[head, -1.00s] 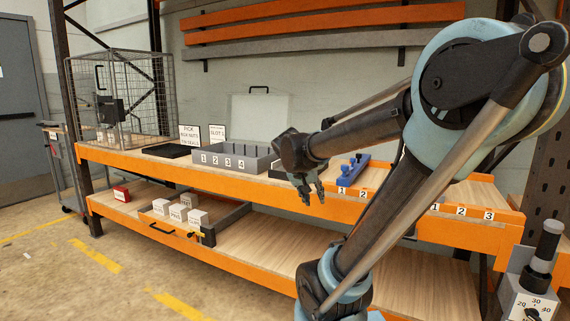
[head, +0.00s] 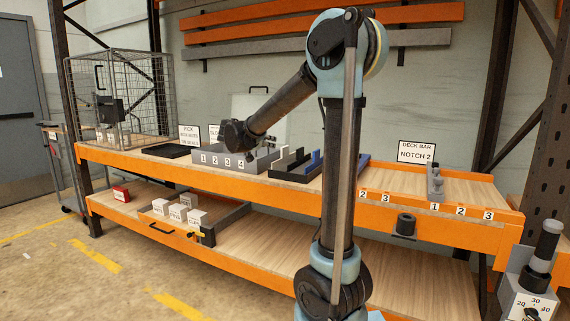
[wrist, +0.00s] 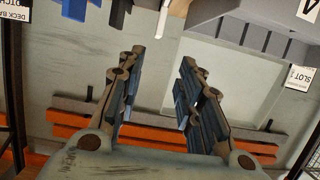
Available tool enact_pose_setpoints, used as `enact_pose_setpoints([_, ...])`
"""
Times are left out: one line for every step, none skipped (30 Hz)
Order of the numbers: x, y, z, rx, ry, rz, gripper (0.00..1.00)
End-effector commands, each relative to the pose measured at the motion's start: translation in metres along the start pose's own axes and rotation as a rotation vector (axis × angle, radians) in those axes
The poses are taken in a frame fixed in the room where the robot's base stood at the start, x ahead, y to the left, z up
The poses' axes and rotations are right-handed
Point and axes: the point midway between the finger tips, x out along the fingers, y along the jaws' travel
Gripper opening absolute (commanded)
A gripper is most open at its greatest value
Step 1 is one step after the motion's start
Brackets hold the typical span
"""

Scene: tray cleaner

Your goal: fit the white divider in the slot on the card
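The grey slotted tray (head: 240,165), labelled 1 to 4, sits on the upper shelf. A slot card (head: 215,133) stands behind it; its number is not clear, and it also shows in the wrist view (wrist: 302,77). A narrow white strip (wrist: 162,20), perhaps the white divider, shows at the top of the wrist view, beyond the fingertips.
A black holder (head: 285,166) with upright pieces stands right of the tray, with blue parts beside it. A "DECK BAR NOTCH 2" card (head: 416,152) stands behind a grey bar (head: 435,183) at the right. A wire cage (head: 120,100) stands left. An open drawer (head: 225,222) sits below.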

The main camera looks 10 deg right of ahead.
Motion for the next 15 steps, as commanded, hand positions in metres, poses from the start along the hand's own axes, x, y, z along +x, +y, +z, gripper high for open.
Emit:
enact_pose_setpoints([0.007, 0.000, 0.000, 0.001, 0.001, 0.003, 0.33])
enact_pose_setpoints([0.011, 0.000, 0.000, 0.001, 0.000, 0.002, 0.33])
enact_pose_setpoints([0.018, 0.001, 0.000, 0.001, 0.000, 0.003, 0.33])
enact_pose_setpoints([0.024, 0.001, 0.000, 0.001, 0.000, 0.004, 0.33])
enact_pose_setpoints([0.029, 0.001, 0.000, 0.001, -0.001, 0.004, 0.33])
enact_pose_setpoints([0.036, 0.001, 0.000, 0.002, -0.001, 0.003, 0.33])
enact_pose_setpoints([0.042, 0.002, 0.000, 0.002, -0.001, 0.004, 0.33])
enact_pose_setpoints([0.047, 0.002, 0.000, 0.002, -0.001, 0.004, 0.33])
enact_pose_setpoints([0.054, 0.001, 0.000, 0.001, -0.001, 0.003, 0.33])
enact_pose_setpoints([0.060, 0.001, 0.000, 0.001, -0.001, 0.003, 0.33])
enact_pose_setpoints([0.065, 0.002, 0.000, 0.000, -0.001, 0.004, 0.33])
enact_pose_setpoints([0.072, 0.002, 0.000, 0.000, -0.001, 0.003, 0.33])
enact_pose_setpoints([0.077, 0.001, 0.000, 0.000, -0.001, 0.003, 0.33])
enact_pose_setpoints([0.083, 0.002, 0.000, 0.000, -0.001, 0.003, 0.33])
enact_pose_setpoints([0.089, 0.002, 0.001, 0.000, -0.001, 0.003, 0.33])
